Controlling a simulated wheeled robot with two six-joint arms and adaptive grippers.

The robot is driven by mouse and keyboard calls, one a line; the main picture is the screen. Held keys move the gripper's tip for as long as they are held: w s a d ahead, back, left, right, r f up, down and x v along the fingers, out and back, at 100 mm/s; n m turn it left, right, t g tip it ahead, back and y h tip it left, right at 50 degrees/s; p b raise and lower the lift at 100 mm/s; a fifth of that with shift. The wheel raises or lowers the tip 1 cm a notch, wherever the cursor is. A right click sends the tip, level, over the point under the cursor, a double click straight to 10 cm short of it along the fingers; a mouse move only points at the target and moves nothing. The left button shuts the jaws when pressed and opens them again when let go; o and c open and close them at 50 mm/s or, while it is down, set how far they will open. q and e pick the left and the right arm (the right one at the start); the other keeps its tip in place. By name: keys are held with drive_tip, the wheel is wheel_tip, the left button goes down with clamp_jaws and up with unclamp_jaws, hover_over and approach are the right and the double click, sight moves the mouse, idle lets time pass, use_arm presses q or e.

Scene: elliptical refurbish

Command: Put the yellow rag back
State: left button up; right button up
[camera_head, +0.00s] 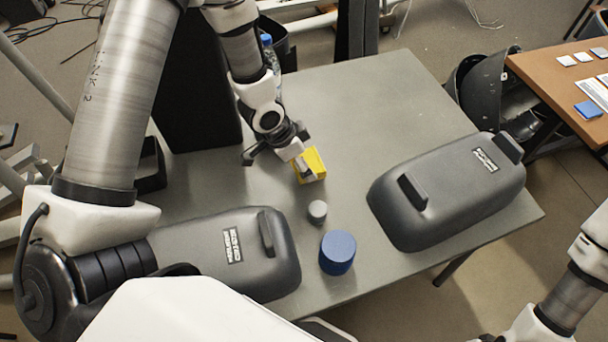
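The yellow rag (315,160) shows as a small, block-like yellow piece over the middle of the grey table (390,110). My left gripper (298,158) reaches down from the top left and is right at the rag. A grey fingertip overlaps the rag's near side. I cannot tell whether the fingers are shut on it or only beside it, or whether the rag rests on the table. My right arm enters at the bottom right, and its gripper is out of the picture.
Two dark grey cases (450,190) (225,250) lie on the table. A blue cylinder (337,252) and a small grey cylinder (317,211) stand between them. A brown table (550,75) with cards is at the right. The grey table's far right part is clear.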

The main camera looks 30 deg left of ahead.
use_arm(q)
drive_tip(key=f, duration=0.4)
drive_tip(key=shift+s, duration=0.2)
drive_tip(key=shift+w+f, duration=0.15)
drive_tip(key=shift+f, duration=0.15)
drive_tip(key=o, duration=0.9)
drive_tip(key=shift+f, duration=0.15)
drive_tip(key=shift+c, duration=0.2)
